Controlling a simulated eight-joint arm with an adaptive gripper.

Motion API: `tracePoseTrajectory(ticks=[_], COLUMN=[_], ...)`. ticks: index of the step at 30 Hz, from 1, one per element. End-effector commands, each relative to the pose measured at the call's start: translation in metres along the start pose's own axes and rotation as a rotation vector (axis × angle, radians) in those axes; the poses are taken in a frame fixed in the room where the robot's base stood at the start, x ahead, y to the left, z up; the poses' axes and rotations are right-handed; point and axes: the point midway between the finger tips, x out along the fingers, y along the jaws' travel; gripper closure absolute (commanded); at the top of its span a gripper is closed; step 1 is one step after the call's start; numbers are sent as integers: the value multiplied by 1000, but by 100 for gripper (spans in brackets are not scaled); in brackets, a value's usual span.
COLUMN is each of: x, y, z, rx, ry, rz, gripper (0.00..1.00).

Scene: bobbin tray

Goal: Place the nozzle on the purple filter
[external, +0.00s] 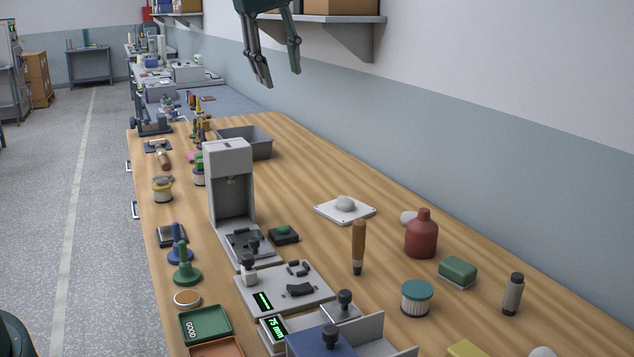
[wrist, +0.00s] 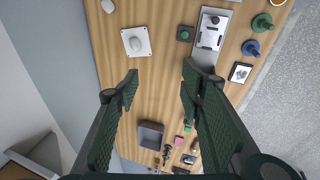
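My gripper (external: 283,78) hangs high above the far part of the wooden bench, near the wall shelf. In the wrist view its two fingers (wrist: 159,84) are wide apart, with nothing between them. I cannot make out a clearly purple filter.
A grey press (external: 228,185) stands mid-bench, with a grey bin (external: 262,145) behind it. A red bottle (external: 422,238), a wooden-handled tool (external: 358,245) and a white plate with a dome (external: 330,211) are on the right. The back right bench is clear.

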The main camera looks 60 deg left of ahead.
Motion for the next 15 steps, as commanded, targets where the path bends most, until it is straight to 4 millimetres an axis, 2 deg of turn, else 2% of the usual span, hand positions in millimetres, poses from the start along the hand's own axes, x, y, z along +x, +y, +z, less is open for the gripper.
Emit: tracePoseTrajectory(ticks=[1, 3, 15], x=[-6, -14, -49], y=[-4, -9, -51], z=[17, 36, 139], rx=[48, 115, 497], ry=[-1, 0, 12], rz=[10, 26, 114], gripper=[61, 61, 61])
